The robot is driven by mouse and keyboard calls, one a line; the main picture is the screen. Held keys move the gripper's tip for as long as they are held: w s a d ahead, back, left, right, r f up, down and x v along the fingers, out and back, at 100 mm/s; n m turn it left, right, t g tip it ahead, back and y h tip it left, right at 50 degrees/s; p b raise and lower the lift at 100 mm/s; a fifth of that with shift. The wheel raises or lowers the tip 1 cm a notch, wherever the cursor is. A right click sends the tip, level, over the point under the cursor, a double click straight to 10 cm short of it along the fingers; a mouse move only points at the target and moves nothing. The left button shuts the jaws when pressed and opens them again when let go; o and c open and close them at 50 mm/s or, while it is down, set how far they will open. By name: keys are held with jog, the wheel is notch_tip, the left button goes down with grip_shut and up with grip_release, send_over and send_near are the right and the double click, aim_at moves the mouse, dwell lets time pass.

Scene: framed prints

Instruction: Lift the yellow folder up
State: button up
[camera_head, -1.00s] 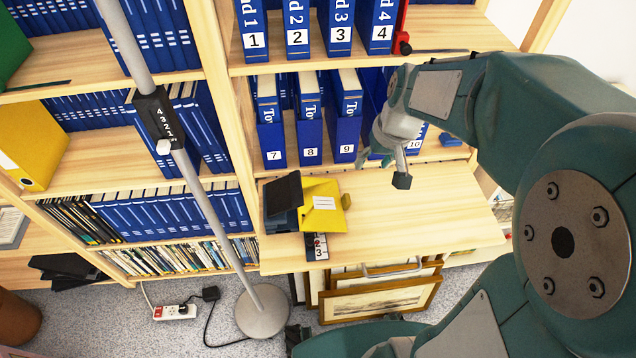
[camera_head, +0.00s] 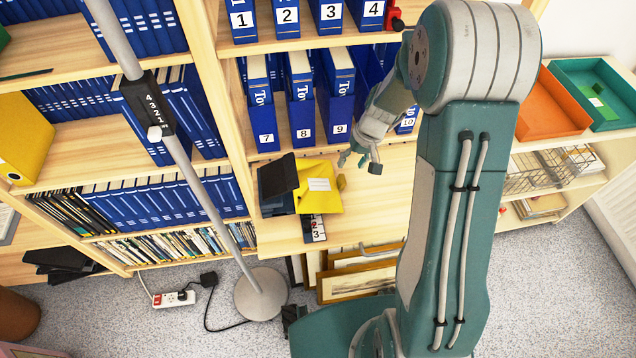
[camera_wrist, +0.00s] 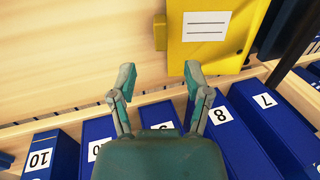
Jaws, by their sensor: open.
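A yellow folder (camera_head: 318,196) with a white label lies on the wooden shelf board, beside a dark item on its left. In the wrist view the yellow folder (camera_wrist: 215,50) is at the top right, just beyond my right fingertip. My gripper (camera_head: 360,163) is open and empty, to the right of the folder and above the board. The fingers of my gripper (camera_wrist: 158,74) are spread in the wrist view. I cannot tell how high they are above the board. A second yellow binder (camera_head: 22,140) stands on the left shelf.
Numbered blue binders (camera_head: 300,110) stand close behind my gripper. Dark items (camera_head: 275,182) lie against the folder's left side. A grey pole (camera_head: 205,190) stands left of the board. Framed prints (camera_head: 355,283) lean below it. Bare wood (camera_wrist: 70,60) shows beside the folder.

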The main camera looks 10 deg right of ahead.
aim_at(343, 177)
jog(key=x, duration=0.7)
jog(key=shift+w+a+f, duration=0.1)
jog(key=shift+w+f, duration=0.1)
grip_shut()
